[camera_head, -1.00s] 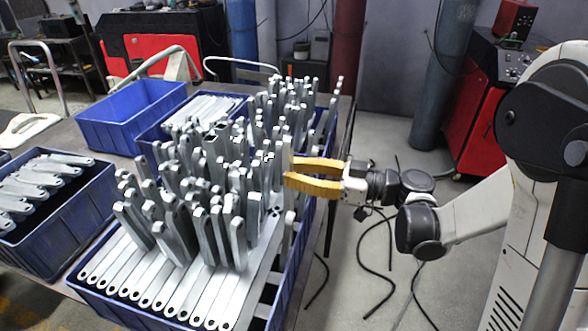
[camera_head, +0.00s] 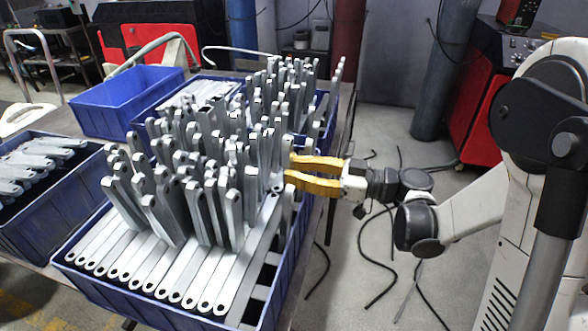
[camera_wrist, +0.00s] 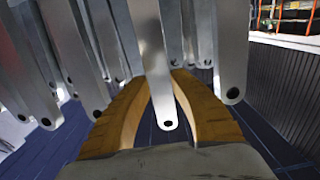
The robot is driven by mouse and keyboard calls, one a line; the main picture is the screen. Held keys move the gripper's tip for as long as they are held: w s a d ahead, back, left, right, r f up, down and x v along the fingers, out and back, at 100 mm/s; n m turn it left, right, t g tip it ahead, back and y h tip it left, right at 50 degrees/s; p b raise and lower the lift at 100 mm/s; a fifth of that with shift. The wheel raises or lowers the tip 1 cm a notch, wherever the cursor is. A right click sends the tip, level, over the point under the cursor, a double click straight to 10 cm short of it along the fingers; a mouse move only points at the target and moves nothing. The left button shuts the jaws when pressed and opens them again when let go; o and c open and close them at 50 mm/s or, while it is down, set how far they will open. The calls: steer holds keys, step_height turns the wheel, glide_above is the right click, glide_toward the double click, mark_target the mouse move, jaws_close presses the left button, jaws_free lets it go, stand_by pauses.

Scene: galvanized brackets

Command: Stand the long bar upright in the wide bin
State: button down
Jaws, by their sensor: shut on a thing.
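The wide bin (camera_head: 268,312) is the large blue one in front, crowded with grey metal bars standing upright and a row lying flat at its near end. My gripper (camera_head: 288,172), with yellow fingers, is at the right side of this crowd, over the bin's right part. It is shut on a long bar (camera_head: 287,150), which looks roughly upright beside the others. In the wrist view the held bar (camera_wrist: 152,60) runs down between the two fingers, its holed end showing. Neighbouring bars stand close on both sides. I cannot tell whether its lower end touches the bin.
An upright bar (camera_wrist: 232,50) stands close to the right finger in the wrist view. An empty blue bin (camera_head: 120,105) is at the back left, and another with flat bars (camera_head: 40,220) is at the left. Open floor (camera_head: 400,150) lies right of the table.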

steer(key=shift+f, duration=0.3)
steer(key=c, duration=1.1)
jaws_free()
steer(key=shift+c, duration=0.2)
steer(key=v, duration=1.2)
steer(key=shift+a+r, duration=0.1)
